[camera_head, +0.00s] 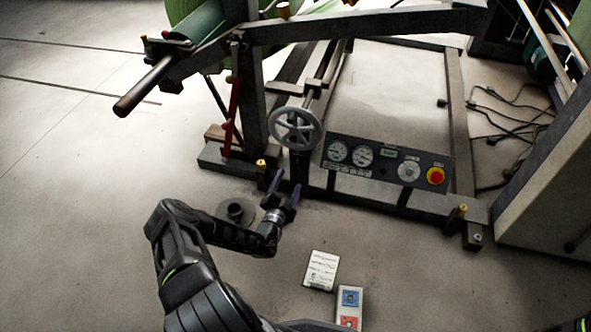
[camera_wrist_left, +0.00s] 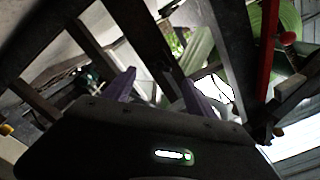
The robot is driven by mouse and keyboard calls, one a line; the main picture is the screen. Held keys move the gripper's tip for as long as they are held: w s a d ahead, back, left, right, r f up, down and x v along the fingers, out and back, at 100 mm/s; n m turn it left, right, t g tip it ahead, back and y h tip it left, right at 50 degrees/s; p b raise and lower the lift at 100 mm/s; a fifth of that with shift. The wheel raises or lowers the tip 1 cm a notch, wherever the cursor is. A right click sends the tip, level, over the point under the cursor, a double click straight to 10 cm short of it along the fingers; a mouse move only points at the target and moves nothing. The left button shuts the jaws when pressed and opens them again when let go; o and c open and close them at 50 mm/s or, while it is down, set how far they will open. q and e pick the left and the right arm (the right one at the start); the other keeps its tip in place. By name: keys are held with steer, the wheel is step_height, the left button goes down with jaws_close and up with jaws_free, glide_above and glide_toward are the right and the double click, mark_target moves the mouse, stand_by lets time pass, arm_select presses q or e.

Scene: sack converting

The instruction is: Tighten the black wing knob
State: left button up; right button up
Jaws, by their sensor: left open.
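I cannot pick out the black wing knob for certain in either view. My left gripper (camera_head: 285,187) is open, its two purple fingers spread, just in front of the dark post under the grey handwheel (camera_head: 297,128). Nothing shows between its fingers. In the left wrist view the open fingers (camera_wrist_left: 160,90) point toward the dark beams of the machine frame (camera_wrist_left: 235,50), and the space between them is empty. I cannot tell whether the fingers touch the post. My right gripper is out of view.
A panel with gauges and a red button (camera_head: 388,163) stands right of the handwheel. A red lever (camera_head: 232,115) is to its left. A dark round piece (camera_head: 236,211) lies beside my left forearm. A note card (camera_head: 321,270) and a control box (camera_head: 348,305) lie nearer. Cables (camera_head: 510,120) run at the right.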

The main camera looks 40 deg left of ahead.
mark_target(295, 168)
arm_select(q)
steer(key=b+x, duration=0.2)
steer(key=x, duration=0.5)
steer(key=shift+b, duration=0.35)
steer(key=shift+c, duration=0.2)
steer(key=c, duration=1.3)
